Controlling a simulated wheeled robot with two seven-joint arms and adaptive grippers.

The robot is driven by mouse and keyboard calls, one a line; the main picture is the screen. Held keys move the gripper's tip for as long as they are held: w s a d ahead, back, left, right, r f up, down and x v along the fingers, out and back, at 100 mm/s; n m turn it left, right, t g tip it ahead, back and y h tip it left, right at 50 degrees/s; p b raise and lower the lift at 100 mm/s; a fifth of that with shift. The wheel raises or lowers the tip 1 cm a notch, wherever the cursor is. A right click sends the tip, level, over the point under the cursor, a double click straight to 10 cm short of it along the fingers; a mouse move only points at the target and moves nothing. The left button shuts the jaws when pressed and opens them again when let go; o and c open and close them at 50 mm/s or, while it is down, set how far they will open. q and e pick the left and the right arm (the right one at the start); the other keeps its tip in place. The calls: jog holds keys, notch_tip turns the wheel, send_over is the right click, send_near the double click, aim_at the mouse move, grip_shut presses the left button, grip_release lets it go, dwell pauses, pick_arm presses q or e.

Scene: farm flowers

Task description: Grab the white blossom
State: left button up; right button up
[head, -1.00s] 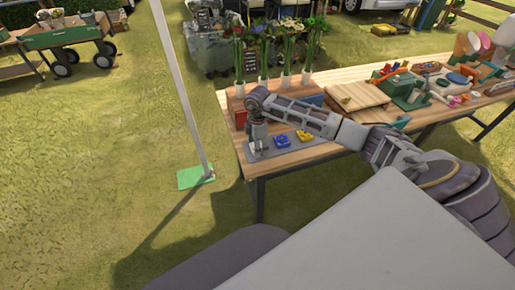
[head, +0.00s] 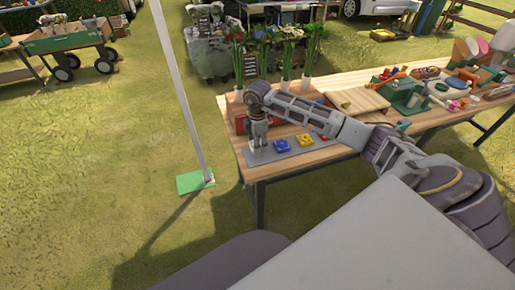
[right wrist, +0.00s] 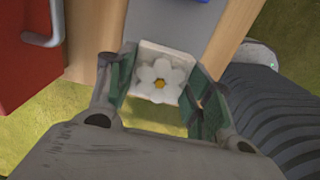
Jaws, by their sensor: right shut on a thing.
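The white blossom (right wrist: 161,76) is a white flower with a yellow centre on a pale square tile. In the right wrist view it sits between the two green-padded fingers of my right gripper (head: 259,145), which are shut on it. In the head view the gripper points down over the left end of the grey tray (head: 293,152) and hides the blossom. I cannot tell whether the tile is clear of the tray. My left gripper is not in view.
Tall potted flowers (head: 285,65) and a red box (head: 241,122) stand behind. A white pole (head: 183,100) rises left of the wooden table. Tools crowd the table's right side.

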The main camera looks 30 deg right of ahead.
notch_tip(320, 180, up, 5)
jog(key=shift+f, duration=0.1)
jog(key=shift+r, duration=0.6)
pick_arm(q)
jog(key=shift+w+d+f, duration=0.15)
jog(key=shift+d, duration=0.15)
